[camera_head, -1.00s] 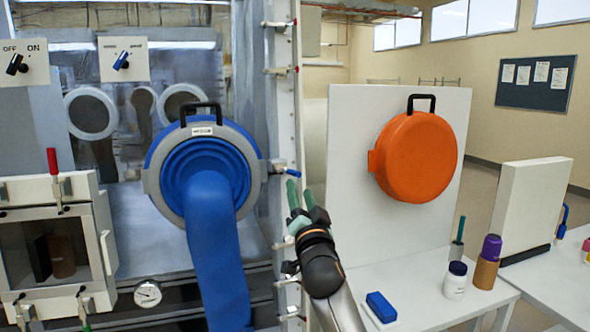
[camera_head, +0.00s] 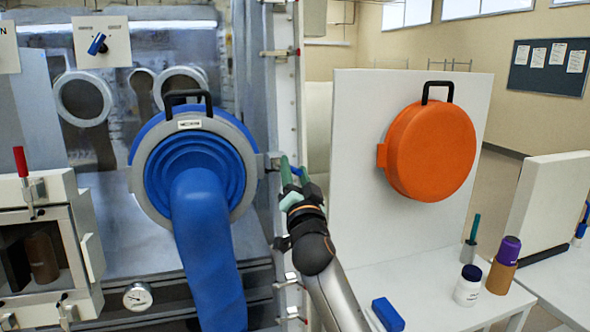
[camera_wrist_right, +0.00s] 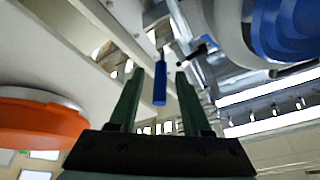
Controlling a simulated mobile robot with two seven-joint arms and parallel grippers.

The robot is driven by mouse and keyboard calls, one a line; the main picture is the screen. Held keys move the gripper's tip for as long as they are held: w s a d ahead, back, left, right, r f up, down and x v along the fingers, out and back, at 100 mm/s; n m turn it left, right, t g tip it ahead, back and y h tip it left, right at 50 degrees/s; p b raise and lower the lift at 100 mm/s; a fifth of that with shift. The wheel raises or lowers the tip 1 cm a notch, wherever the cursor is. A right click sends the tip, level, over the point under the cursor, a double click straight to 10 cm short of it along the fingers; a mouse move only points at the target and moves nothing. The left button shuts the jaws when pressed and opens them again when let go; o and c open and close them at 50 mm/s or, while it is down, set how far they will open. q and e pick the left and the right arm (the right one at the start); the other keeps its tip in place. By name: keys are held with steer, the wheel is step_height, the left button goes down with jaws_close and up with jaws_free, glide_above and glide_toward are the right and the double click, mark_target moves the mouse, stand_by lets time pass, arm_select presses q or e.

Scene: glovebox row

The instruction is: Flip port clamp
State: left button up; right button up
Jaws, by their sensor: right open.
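The blue port with its grey ring (camera_head: 247,186) and hanging blue sleeve (camera_head: 205,240) is on the glovebox front. It also shows at the upper right of the right wrist view (camera_wrist_right: 290,30). The clamp's blue handle (camera_wrist_right: 160,84) shows in the right wrist view between the two green fingers, apart from both. In the head view the handle (camera_head: 297,170) is mostly behind the fingers at the port's right side. My right gripper (camera_head: 292,172) is open; it also shows in the right wrist view (camera_wrist_right: 155,82). My left gripper is not in view.
An orange round cover (camera_head: 430,150) hangs on a white panel (camera_head: 355,200) to the right. A blue block (camera_head: 387,314), a white jar (camera_head: 468,286) and a brown bottle (camera_head: 502,268) stand on the white table. An airlock box (camera_head: 45,240) is at lower left.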

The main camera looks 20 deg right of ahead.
steer(key=shift+c, duration=0.2)
jaws_close()
stand_by(1.1)
